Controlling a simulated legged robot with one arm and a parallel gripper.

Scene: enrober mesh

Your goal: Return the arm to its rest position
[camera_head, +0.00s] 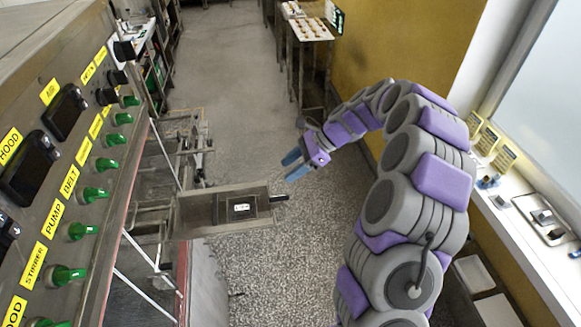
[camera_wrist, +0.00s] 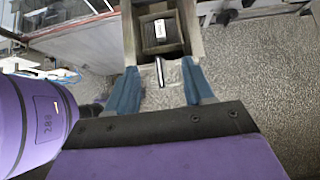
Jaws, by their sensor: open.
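My arm, grey and purple, arcs up from the lower right of the head view and bends over to the left. My gripper (camera_head: 292,164) is at its end, with two blue fingers that stand apart and hold nothing. In the wrist view my gripper (camera_wrist: 162,84) shows its blue fingers spread to either side of a thin metal handle. That handle (camera_head: 279,198) sticks out from the right side of a metal tray (camera_head: 192,212). In the head view the fingers are above and beyond the handle, and I cannot tell the exact gap. The handle (camera_wrist: 160,72) shows in the wrist view too.
A control panel (camera_head: 62,185) with green knobs and yellow labels fills the left. A windowsill (camera_head: 530,225) with small boxes and a plate runs along the right. A table (camera_head: 305,30) with small items stands at the back. Speckled floor (camera_head: 275,265) lies open between.

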